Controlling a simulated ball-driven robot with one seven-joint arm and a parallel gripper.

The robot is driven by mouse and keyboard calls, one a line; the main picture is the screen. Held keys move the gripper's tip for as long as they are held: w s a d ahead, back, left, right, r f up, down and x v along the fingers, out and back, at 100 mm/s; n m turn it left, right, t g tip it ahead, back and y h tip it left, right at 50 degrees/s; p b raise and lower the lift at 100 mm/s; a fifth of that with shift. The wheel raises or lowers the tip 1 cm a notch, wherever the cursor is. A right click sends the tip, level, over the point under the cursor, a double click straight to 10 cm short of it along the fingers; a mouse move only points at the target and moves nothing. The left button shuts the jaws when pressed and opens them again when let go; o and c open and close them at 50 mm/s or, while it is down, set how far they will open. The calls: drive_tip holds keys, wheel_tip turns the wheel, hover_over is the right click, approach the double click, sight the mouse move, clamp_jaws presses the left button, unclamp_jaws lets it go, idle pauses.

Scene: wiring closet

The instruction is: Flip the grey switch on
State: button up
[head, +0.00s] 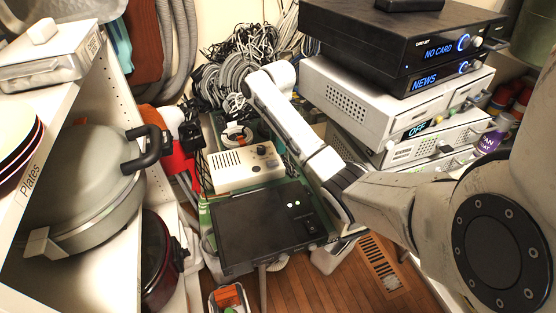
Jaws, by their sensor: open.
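I cannot pick out a grey switch for certain. A black flat box (262,232) lies low in the middle, with small white dots and a dark rocker-like part at its right side. Behind it is a cream box (232,173) with a slotted grille and dark knobs. At the right, a stack of white units (358,95) has a small display reading OFF (418,128) and small front controls. My arm reaches in from the right, and its white link bends near the cables.
Two black units (395,32) top the stack, with displays reading NO CARD and NEWS. Tangled grey cables (240,72) lie at the back. A shelf (75,130) with a large pot (85,185) stands at the left. Bare wooden floor (335,290) shows at the bottom.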

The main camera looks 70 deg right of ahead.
sight(278, 161)
wheel_tip(278, 161, down, 7)
drive_tip(key=shift+f, duration=0.2)
idle(0.3)
clamp_jaws()
idle(0.4)
